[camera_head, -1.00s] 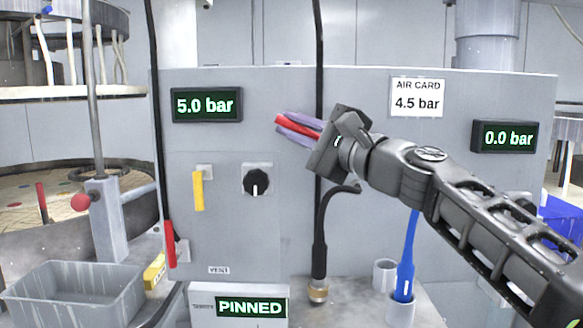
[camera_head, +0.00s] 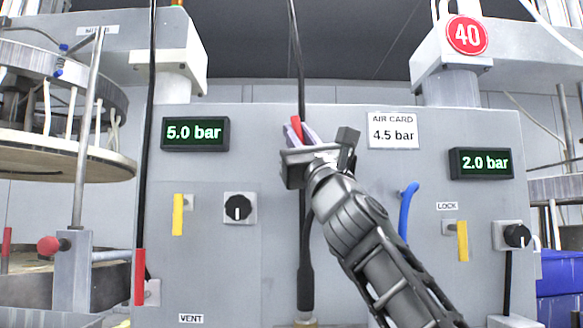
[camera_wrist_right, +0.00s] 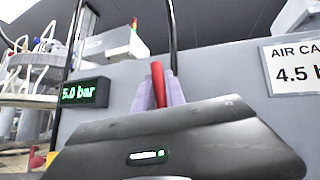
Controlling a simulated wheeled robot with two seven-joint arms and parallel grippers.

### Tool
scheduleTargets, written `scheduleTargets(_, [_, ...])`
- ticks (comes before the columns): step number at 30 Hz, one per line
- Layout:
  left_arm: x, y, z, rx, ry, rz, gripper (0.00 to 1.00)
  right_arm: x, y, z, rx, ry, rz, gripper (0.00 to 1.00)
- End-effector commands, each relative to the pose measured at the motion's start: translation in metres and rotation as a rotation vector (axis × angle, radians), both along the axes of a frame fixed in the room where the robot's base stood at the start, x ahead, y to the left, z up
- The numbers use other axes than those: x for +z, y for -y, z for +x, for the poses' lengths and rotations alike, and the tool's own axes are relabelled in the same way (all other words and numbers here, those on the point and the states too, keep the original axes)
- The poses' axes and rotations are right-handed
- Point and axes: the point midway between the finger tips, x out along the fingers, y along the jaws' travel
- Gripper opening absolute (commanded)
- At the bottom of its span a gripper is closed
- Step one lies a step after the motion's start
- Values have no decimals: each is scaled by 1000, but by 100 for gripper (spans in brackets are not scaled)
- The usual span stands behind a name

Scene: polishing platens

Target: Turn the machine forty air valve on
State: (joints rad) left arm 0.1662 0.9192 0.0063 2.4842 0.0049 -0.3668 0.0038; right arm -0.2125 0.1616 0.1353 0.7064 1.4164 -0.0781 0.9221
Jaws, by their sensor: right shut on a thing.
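The red valve handle (camera_head: 297,129) stands nearly upright beside a black vertical pipe at the middle of the grey panel (camera_head: 270,160). My right gripper (camera_head: 305,136) is shut on it, with pale purple fingers on either side. In the right wrist view the red handle (camera_wrist_right: 158,84) rises between those fingers. The gripper body hides the valve's lower part. A round red sign reading 40 (camera_head: 467,36) is at the upper right. The right pressure display (camera_head: 482,163) reads 2.0 bar; the left display (camera_head: 195,134) reads 5.0 bar. My left gripper is out of view.
Another red handle (camera_head: 139,277) hangs down at the panel's left edge. A yellow handle and black knob (camera_head: 238,208) are at left, and another yellow handle (camera_head: 462,241) and knob (camera_head: 516,236) at right. The AIR CARD sign (camera_head: 393,130) reads 4.5 bar.

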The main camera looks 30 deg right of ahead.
Motion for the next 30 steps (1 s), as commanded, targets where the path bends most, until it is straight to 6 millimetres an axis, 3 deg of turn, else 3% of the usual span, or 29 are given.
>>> scheduleTargets(1, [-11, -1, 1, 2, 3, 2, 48, -5, 0, 1, 4, 15, 30, 0])
scheduleTargets(6, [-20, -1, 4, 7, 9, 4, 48, -1, 4, -2, 4, 56, 115, 0])
scheduleTargets(25, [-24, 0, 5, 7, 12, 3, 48, 1, 10, -5, 2, 86, 179, 0])
scheduleTargets(26, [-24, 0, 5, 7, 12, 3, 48, 1, 10, -5, 2, 86, 178, 16])
scheduleTargets(30, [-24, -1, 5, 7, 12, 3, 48, 1, 10, -5, 1, 85, 178, 27])
